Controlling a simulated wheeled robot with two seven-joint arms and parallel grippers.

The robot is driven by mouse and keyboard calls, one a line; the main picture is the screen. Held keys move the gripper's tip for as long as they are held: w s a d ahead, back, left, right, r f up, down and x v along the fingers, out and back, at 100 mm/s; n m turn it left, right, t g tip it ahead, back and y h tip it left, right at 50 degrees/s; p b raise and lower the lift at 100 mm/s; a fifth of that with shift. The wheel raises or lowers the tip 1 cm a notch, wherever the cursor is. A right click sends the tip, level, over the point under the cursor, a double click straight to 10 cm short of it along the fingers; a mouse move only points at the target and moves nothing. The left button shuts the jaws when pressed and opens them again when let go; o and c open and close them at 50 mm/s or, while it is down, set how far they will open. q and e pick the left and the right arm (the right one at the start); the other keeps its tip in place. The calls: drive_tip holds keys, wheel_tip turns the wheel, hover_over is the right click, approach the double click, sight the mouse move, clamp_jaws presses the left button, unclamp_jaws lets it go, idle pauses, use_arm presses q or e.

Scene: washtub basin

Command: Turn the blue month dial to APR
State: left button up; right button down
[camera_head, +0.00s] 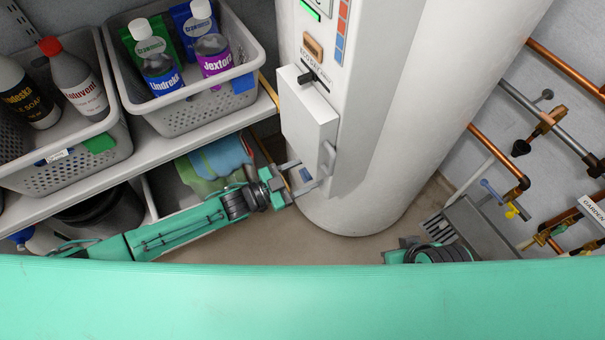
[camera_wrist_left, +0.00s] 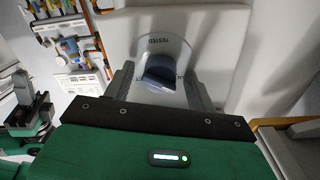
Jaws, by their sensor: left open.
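The blue month dial (camera_wrist_left: 160,72) shows in the left wrist view as a dark blue knob on a pale grey round plate. The plate carries the word TESTED; I cannot read any month. My left gripper (camera_wrist_left: 158,76) is open, with one finger on each side of the dial. I cannot tell whether either finger touches it. In the head view my left gripper (camera_head: 303,178) is at the lower part of the white column, and a bit of the blue dial (camera_head: 305,174) shows between its fingers. My right arm is at the lower right; its gripper's opening is unclear.
A white box (camera_head: 307,112) juts from the column (camera_head: 400,110) just above my left gripper. Grey baskets (camera_head: 190,118) with bottles stand on a shelf (camera_head: 165,158) to the left. Copper pipes and valves (camera_head: 540,125) line the wall at right.

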use_arm(q)
drive_tip(key=shift+c, duration=0.3)
drive_tip(key=c, duration=0.9)
